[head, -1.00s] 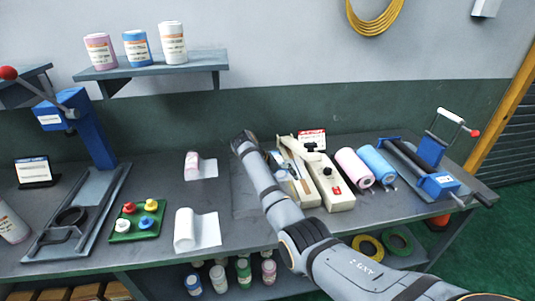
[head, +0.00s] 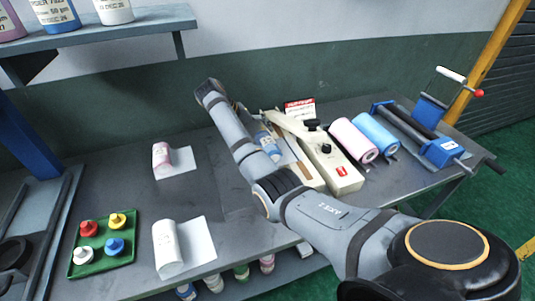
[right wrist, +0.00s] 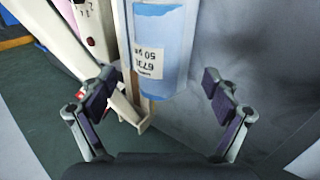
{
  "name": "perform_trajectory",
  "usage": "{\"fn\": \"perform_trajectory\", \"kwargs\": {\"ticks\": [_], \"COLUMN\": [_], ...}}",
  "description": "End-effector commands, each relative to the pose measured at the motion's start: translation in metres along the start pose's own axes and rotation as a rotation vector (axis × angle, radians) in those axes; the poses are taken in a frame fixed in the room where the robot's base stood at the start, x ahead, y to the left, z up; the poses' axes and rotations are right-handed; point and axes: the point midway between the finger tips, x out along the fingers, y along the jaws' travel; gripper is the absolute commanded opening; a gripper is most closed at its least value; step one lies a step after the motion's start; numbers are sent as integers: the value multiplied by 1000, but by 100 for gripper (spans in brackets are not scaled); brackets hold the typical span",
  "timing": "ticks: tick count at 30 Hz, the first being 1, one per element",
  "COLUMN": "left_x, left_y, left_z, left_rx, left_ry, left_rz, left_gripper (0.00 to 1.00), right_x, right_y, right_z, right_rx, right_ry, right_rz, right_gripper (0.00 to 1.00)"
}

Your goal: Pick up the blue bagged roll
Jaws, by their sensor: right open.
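The blue bagged roll (right wrist: 163,42) shows in the right wrist view, a blue cylinder with a white printed label, beside the cream sealer. In the head view only part of the blue roll (head: 268,143) shows past my right arm. My right gripper (right wrist: 163,95) is open, its two fingers apart to either side of the roll's near end, with nothing held. I cannot tell how high it is above the roll. In the head view my right arm reaches across the bench and the fingers are hidden. My left gripper is not in view.
The cream sealer (head: 342,171) stands close beside the roll. Pink (head: 352,140) and blue (head: 376,133) rolls lie to its right. White (head: 167,249) and pink (head: 162,158) rolls lie left, near a green tray (head: 104,260) of coloured knobs. Bare bench lies between.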

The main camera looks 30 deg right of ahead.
Motion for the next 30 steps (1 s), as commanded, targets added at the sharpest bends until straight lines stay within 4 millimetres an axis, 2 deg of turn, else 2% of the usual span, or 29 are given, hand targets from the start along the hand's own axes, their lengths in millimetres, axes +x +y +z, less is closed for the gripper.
{"fn": "perform_trajectory", "kwargs": {"ticks": [3, 6, 10, 12, 15, 20, 30], "left_x": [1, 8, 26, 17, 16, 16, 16], "left_y": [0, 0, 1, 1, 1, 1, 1], "left_z": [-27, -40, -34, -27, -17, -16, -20], "left_rx": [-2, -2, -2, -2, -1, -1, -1], "left_ry": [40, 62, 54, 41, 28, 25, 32], "left_rz": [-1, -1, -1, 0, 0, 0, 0], "left_gripper": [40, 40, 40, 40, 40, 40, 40], "right_x": [1, 11, 36, 41, 50, 51, 51], "right_y": [1, -1, -3, 1, 1, 0, 0], "right_z": [0, 0, 2, 3, 2, 2, 2], "right_rx": [1, 1, 1, -1, 0, 1, 0], "right_ry": [2, 2, 1, 0, 2, 3, 2], "right_rz": [-1, 0, 1, 1, 0, -1, -1], "right_gripper": [89, 89, 89, 89, 89, 89, 44]}}
